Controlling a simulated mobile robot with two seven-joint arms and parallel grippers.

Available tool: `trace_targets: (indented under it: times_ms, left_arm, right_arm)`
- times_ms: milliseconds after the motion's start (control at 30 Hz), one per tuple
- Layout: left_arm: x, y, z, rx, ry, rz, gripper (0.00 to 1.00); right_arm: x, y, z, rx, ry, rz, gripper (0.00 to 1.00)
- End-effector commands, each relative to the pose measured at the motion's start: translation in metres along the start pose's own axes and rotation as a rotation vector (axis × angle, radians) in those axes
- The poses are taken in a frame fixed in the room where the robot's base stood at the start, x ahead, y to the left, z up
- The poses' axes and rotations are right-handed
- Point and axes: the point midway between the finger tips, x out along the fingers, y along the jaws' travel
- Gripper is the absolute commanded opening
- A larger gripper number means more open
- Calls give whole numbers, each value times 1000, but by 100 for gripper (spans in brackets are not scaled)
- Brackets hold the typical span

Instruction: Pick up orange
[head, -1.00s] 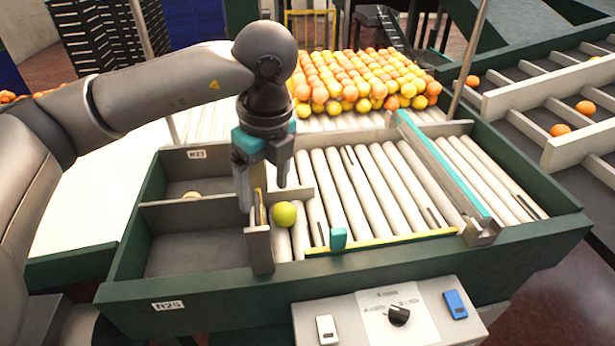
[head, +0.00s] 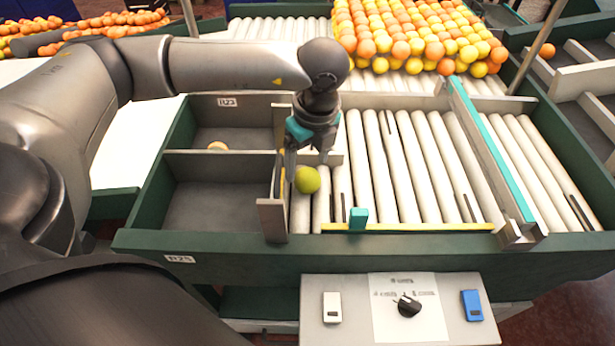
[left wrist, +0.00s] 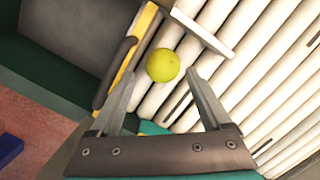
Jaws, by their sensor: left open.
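A single yellow-green fruit (head: 307,180) lies on the white rollers beside the grey divider wall in the head view. My left gripper (head: 308,160) points down from above, just behind and over the fruit. In the left wrist view the same fruit (left wrist: 162,65) shows just beyond the fingertips, nearly between them. My left gripper (left wrist: 160,82) is open there, with nothing held between its fingers. My right gripper is not in view.
A teal-topped bar (head: 490,150) crosses the rollers at right. Many oranges (head: 415,40) are heaped at the back. A control panel (head: 395,310) is in front.

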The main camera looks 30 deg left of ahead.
Motion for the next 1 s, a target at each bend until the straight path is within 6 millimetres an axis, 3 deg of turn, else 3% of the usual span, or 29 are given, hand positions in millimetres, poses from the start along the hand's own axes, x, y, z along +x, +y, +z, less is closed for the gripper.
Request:
trace_targets:
  times_ms: [400, 700, 1000]
  left_arm:
    - [48, -3, -2, 0, -1, 2, 81]
    - [53, -3, -2, 0, -1, -1, 81]
    - [53, -3, -2, 0, -1, 0, 48]
  right_arm:
    - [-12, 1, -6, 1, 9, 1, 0]
    - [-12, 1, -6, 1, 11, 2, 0]
    - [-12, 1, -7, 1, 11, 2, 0]
